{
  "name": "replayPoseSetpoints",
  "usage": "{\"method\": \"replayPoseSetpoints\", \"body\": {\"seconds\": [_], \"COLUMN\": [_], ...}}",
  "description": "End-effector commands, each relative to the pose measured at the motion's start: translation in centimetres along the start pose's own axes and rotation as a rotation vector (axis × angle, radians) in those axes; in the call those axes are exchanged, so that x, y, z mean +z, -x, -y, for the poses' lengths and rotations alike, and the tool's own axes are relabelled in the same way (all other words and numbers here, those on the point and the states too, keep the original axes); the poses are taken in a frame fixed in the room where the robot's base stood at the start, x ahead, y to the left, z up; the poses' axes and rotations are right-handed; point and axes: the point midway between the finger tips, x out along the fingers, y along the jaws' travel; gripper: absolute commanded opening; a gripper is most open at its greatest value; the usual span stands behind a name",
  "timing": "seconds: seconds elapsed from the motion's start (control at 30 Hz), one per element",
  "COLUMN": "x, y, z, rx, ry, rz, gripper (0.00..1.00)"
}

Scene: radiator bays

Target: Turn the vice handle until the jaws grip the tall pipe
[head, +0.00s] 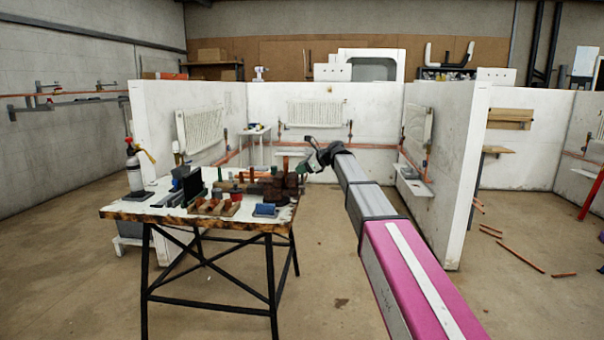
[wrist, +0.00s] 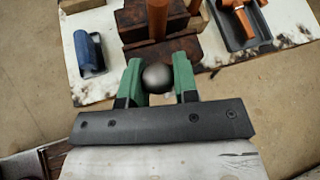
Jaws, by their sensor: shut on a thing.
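My gripper (wrist: 158,62) has two green fingers, shut on the round grey knob of the vice handle (wrist: 155,78). In the head view my gripper (head: 308,166) is at the right end of the workbench. The brown vice (wrist: 190,48) lies just beyond the fingers, and it also shows in the head view (head: 280,187). A copper-coloured upright pipe (wrist: 157,20) stands at the vice, cut off by the top of the wrist view. I cannot tell whether the jaws touch the pipe. The handle's bar is mostly hidden.
The scorched white workbench (head: 150,212) also holds a blue object (wrist: 89,52) and a dark tray (wrist: 228,38) with a copper fitting. A gas bottle (head: 133,170) stands at its left end. A white partition (head: 452,180) stands right of my arm. Open floor lies in front.

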Motion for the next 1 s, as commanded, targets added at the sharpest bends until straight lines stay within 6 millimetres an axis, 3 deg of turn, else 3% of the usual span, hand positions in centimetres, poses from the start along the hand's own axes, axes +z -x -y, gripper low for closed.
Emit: {"method": "replayPoseSetpoints", "body": {"seconds": [0.03,0.4,1.0], "x": [0.0,-0.5,-3.1], "y": [0.0,-0.8,-3.0], "z": [1.1,4.4,8.1], "rx": [0.019,0.195,0.471], "ry": [-0.038,-0.336,-0.795], "rz": [-0.012,-0.081,-0.189], "gripper": [0.00,0.00,0.00]}}
